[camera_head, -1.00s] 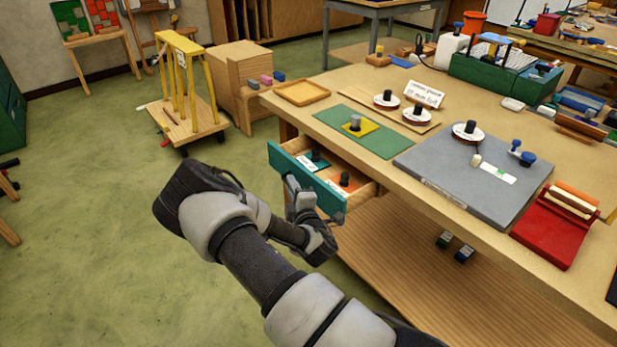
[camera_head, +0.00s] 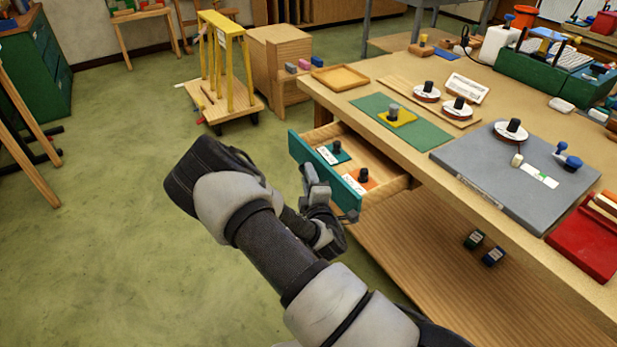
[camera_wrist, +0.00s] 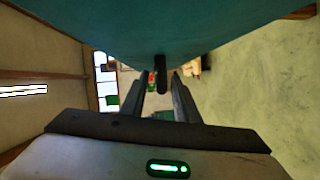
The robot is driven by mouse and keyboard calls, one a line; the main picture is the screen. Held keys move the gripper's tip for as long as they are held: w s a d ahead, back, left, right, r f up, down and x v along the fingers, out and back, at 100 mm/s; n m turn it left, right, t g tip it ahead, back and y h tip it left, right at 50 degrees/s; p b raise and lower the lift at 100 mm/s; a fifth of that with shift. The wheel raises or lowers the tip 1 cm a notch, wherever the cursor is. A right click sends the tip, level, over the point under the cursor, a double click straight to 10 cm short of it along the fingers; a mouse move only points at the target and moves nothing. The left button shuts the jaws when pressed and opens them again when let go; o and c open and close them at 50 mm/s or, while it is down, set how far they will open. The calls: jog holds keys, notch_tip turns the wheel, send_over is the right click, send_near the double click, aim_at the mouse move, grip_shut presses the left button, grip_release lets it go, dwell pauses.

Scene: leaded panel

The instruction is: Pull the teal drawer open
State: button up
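The teal drawer (camera_head: 322,176) stands partly pulled out from under the worktop, its wooden inside showing. It holds a teal piece (camera_head: 336,153) and an orange piece (camera_head: 362,179), each with a black knob, and white labels. My gripper (camera_head: 316,178) is at the outer face of the drawer front. In the wrist view the teal front (camera_wrist: 160,25) fills the top, and the dark handle (camera_wrist: 160,72) lies between my two fingers (camera_wrist: 161,84). The fingers are close together around the handle; the exact contact is hard to see.
The workbench (camera_head: 430,165) carries a green mat (camera_head: 425,131), a grey board (camera_head: 500,190) and a red box (camera_head: 590,240). A yellow-framed cart (camera_head: 225,105) and a wooden cabinet (camera_head: 270,50) stand behind the drawer. Green floor (camera_head: 110,220) is free on the left.

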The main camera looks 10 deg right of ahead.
jog(key=s+r, duration=0.1)
jog(key=s, duration=1.6)
jog(key=shift+s+a+r, duration=0.2)
jog(key=shift+a, duration=0.15)
